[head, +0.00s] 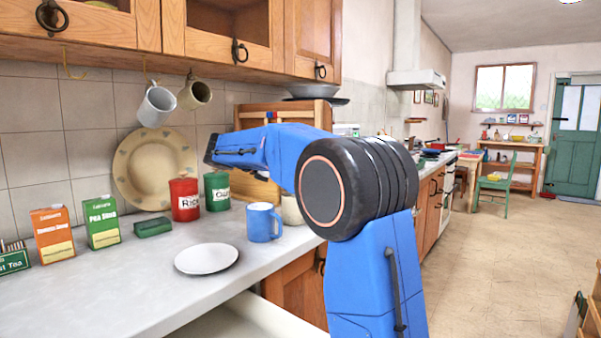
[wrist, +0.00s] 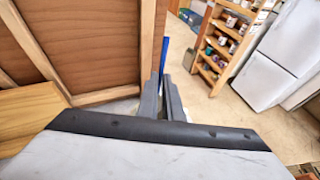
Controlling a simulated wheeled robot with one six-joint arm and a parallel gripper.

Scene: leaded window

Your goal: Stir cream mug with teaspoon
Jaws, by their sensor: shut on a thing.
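A cream mug (head: 291,209) stands on the worktop (head: 130,280), just right of a blue mug (head: 262,222); my blue arm hides part of it. In the wrist view the fingers of my gripper (wrist: 164,98) are close together on a thin blue thing, which looks like the handle of the teaspoon (wrist: 164,56). Its bowl cannot be made out. In the head view my fingers and the teaspoon cannot be made out behind my arm. The inside of the cream mug does not show.
A white plate (head: 207,259) lies in front of the mugs. A red tin (head: 185,199) and a green tin (head: 216,191) stand behind, near a leaning patterned plate (head: 154,168). Two mugs hang from hooks under the wall cupboard (head: 110,30). Cartons stand at left. The front worktop is clear.

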